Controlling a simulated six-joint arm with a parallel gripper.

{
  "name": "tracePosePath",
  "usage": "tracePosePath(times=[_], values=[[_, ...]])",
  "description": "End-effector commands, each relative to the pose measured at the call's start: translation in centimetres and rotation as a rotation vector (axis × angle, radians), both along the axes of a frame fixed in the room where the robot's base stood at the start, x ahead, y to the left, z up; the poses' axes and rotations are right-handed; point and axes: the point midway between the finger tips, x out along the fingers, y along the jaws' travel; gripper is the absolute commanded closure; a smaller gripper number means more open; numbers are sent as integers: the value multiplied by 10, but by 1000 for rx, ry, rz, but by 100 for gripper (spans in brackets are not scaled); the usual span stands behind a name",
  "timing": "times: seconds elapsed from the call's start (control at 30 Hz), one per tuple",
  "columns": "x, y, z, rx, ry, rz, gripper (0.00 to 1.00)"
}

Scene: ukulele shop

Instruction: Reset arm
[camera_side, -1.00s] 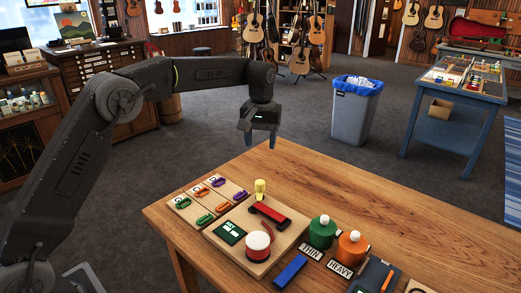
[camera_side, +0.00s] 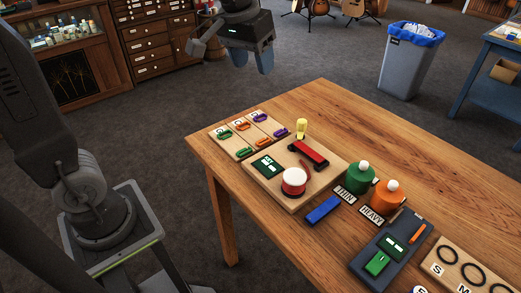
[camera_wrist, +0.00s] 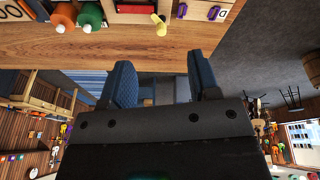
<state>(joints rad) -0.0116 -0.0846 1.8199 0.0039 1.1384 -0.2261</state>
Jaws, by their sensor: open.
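My gripper (camera_side: 253,60) is in the upper middle of the side view, above the floor beyond the table's far left corner. Its two blue fingers are apart with nothing between them. In the wrist view my gripper (camera_wrist: 160,88) shows both fingers spread and empty, with the table edge beyond them. The wooden table (camera_side: 330,110) stands to the right and nearer in the side view, and my gripper is clear of everything on it.
A board with coloured clips (camera_side: 240,140), a red-and-white round button (camera_side: 294,182), a green bottle (camera_side: 358,179), an orange bottle (camera_side: 387,200) and a blue block (camera_side: 323,210) are on the table. A grey bin (camera_side: 405,68) stands behind. Wooden drawers (camera_side: 155,40) stand behind left. Floor between is clear.

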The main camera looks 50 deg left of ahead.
Motion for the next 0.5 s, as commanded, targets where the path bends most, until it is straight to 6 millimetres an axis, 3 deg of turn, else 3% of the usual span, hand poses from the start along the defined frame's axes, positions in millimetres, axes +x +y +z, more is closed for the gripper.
tracePosePath(times=[0.03, 0.1, 0.3, 0.5], values=[[-23, -1, 1, 7, -30, -25, 44], [-51, -2, -2, 17, -64, -61, 44], [-120, -4, -26, 51, -157, -154, 44], [-156, -5, -51, 75, -211, -210, 44]])
